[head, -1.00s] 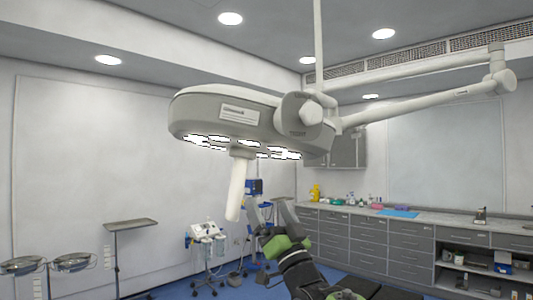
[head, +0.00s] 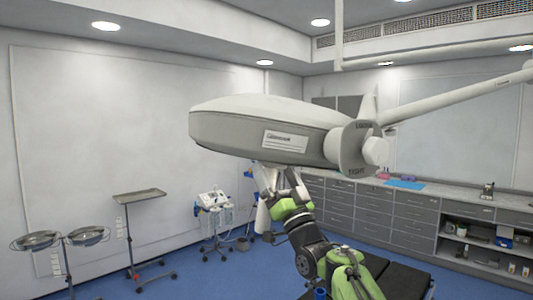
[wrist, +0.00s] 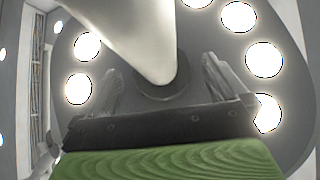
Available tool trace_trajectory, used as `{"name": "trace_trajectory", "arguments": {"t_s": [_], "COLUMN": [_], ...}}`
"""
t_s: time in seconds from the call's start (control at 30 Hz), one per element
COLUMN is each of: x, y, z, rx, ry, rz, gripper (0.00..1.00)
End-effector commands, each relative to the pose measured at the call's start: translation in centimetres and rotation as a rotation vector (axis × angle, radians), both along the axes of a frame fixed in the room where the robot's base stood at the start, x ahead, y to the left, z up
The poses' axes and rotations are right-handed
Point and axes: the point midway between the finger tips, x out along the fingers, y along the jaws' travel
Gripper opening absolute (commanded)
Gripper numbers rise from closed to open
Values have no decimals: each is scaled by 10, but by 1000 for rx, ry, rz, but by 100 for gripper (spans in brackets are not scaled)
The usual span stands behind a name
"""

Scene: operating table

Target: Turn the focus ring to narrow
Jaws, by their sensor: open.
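The surgical lamp (head: 240,130) hangs over the scene in the head view, its underside turned out of sight. In the wrist view its pale handle (wrist: 140,35) runs down from the top edge to a dark round ring (wrist: 165,92) at its base, on the grey lit underside. My gripper (wrist: 162,85) is open, one finger on each side of the ring and handle base; I cannot tell whether either touches. In the head view my gripper (head: 281,180) reaches up under the lamp, with part of the white handle (head: 262,217) beside it. Ring markings are not readable.
A round knob plate (head: 357,148) with lettering, including "TIGHT", is on the lamp's side, by its support arm (head: 455,97). Bright lamps (wrist: 263,59) surround the handle. A tray stand (head: 139,196), a wheeled device (head: 213,215) and drawer cabinets (head: 392,213) stand behind.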

Motion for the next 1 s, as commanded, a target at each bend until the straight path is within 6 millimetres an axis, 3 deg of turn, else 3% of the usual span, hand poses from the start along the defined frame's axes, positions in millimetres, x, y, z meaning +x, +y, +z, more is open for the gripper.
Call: {"name": "trace_trajectory", "arguments": {"t_s": [0.03, 0.33, 0.7, 1.0], "x": [1, 2, 2, 1], "y": [0, -1, 0, 1], "z": [10, 7, 6, 5], "rx": [-1, 0, 0, -3], "ry": [1, 1, 2, 10], "rz": [0, -1, 0, -44], "gripper": [100, 98, 45, 45]}}
